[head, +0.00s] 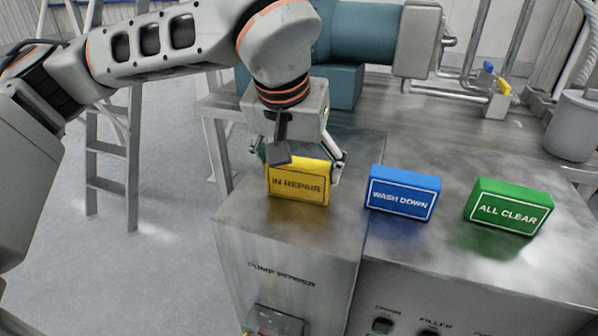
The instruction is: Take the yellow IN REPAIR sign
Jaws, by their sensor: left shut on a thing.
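The yellow IN REPAIR sign (298,187) is a block with dark lettering, upright on the metal top of the PUMP POWER cabinet (285,248). My left gripper (300,165) comes down over it from above, with a finger at each side of its upper part, and is shut on it. The sign appears to be at the cabinet top; whether its lower edge touches cannot be told. My right gripper is not in view.
A blue WASH DOWN sign (402,193) and a green ALL CLEAR sign (508,206) stand to the right on the metal top. A teal machine (365,34) and pipes are behind. A ladder (107,150) stands at left. A grey canister (573,125) is at far right.

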